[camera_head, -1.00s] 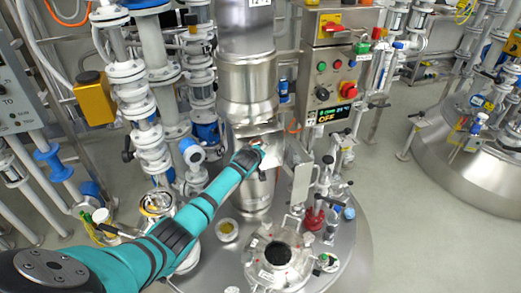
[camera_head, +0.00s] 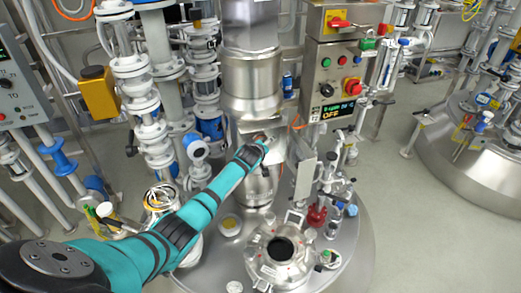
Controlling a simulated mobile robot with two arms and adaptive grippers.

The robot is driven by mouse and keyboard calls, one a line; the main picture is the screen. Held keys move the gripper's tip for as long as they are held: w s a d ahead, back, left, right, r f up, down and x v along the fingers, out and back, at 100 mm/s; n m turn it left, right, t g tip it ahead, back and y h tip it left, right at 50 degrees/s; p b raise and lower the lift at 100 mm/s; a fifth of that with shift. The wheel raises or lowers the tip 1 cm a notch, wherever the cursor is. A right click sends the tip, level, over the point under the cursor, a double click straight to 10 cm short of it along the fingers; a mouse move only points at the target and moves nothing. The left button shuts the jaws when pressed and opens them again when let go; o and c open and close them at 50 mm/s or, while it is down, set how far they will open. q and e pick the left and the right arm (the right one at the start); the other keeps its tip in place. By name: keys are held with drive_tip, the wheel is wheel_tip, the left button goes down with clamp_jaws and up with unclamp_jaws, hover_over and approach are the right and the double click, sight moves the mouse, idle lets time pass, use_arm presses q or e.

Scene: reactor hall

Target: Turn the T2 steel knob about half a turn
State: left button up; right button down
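A grey control panel (camera_head: 25,85) at the left edge carries small labels, among them T1 and T2, with buttons and dark spots too small to make out. I cannot tell which part is the T2 steel knob. My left arm (camera_head: 195,210), teal with black bands, reaches in from the lower left. Its far end (camera_head: 262,143) is at the picture's middle, in front of the steel column and well to the right of the panel. The fingers of my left gripper cannot be made out there. My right gripper is not in view.
A steel vessel (camera_head: 318,262) with an open round port (camera_head: 281,250) stands below. A control box (camera_head: 335,70) with a lit display reading OFF hangs right of the steel column (camera_head: 250,75). White flanged pipes (camera_head: 135,95) stand between panel and column. Clear floor (camera_head: 410,235) lies at right.

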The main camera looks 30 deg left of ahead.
use_arm(q)
drive_tip(key=v, duration=1.1)
drive_tip(key=shift+s+r, duration=0.2)
drive_tip(key=shift+s, duration=0.15)
